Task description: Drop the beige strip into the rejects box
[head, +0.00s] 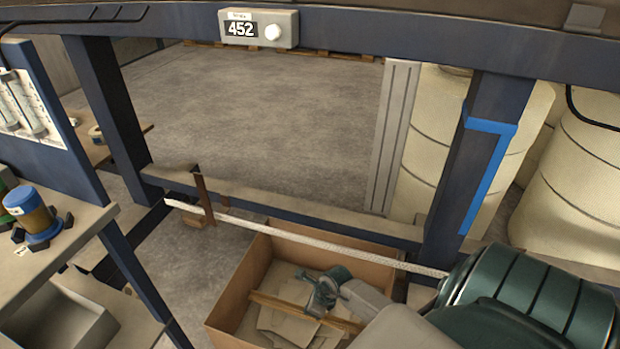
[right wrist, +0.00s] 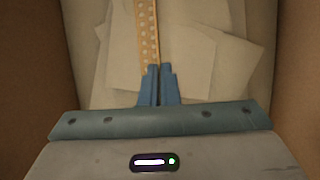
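The beige strip (head: 280,305) is long and thin, and it lies across the inside of the open brown cardboard box (head: 228,292), which I take as the rejects box. My right gripper (head: 318,306) is down inside the box opening, over pale flat scraps. In the right wrist view its blue fingers (right wrist: 159,72) are close together, and the perforated strip (right wrist: 147,30) runs away from between their tips. The fingers appear shut on it. The gripper hides the strip's near part there. My left gripper is in neither view.
A pale cord-like band (head: 310,238) stretches across the box's far side. A dark blue frame (head: 300,212) stands behind it. A grey bench (head: 45,240) at the left carries a blue-and-amber pot (head: 32,212). Large cream rolls (head: 575,180) stand at the right.

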